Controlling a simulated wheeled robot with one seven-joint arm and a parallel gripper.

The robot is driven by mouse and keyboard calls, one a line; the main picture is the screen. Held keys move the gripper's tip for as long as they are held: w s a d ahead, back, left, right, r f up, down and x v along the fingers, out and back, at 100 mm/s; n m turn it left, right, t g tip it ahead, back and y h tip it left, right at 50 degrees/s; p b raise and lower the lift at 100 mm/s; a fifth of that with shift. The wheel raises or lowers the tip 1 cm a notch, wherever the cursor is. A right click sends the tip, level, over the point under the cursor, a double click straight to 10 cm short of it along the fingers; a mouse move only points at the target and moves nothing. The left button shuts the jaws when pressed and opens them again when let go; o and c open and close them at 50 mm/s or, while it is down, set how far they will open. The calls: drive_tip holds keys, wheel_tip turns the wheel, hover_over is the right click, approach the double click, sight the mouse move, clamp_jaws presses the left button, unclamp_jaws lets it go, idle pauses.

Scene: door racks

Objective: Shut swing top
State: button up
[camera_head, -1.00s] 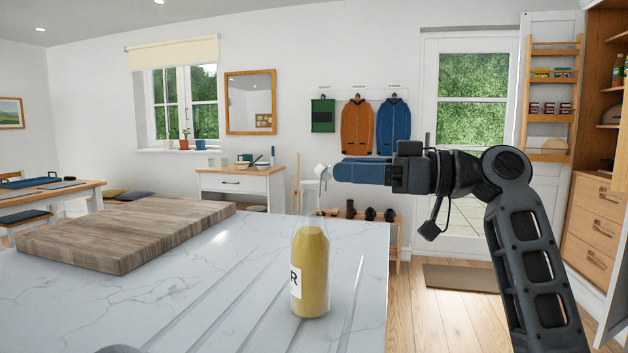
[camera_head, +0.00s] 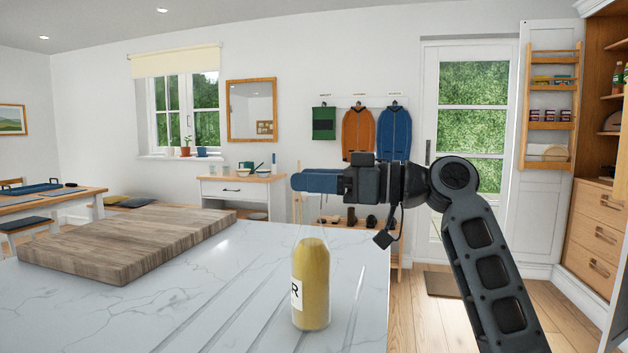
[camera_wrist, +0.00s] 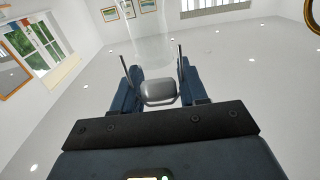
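A clear glass bottle of yellow liquid (camera_head: 311,288) stands upright on the marble worktop in the head view, with a black letter on its white label. Its narrow clear neck is faint, just below my gripper (camera_head: 301,182). My blue-fingered gripper reaches leftward, level, above the bottle. The pale stopper is not distinguishable in the head view. In the wrist view the two blue fingers (camera_wrist: 160,80) stand apart. A rounded grey piece (camera_wrist: 158,91) lies between them; I cannot tell whether it is the stopper or part of my gripper. Clear glass shows faintly beyond the fingertips.
A thick wooden board (camera_head: 125,245) lies on the worktop (camera_head: 200,310) at the left. Shallow grooves run across the worktop beside the bottle. The worktop ends right of the bottle, with open wooden floor beyond. A shoe rack stands behind.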

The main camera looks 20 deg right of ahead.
drive_tip(key=c, duration=0.6)
drive_tip(key=shift+w+a+r+g+h+p, duration=0.15)
drive_tip(key=shift+g+h+p, duration=0.2)
drive_tip(key=shift+p, duration=0.35)
drive_tip(key=shift+c, duration=0.2)
drive_tip(key=shift+f+h, duration=0.35)
drive_tip(key=o, duration=1)
drive_tip(key=v, duration=0.7)
drive_tip(key=shift+d+r, duration=0.1)
drive_tip(key=shift+d, duration=0.2)
drive_tip(key=shift+c, duration=0.2)
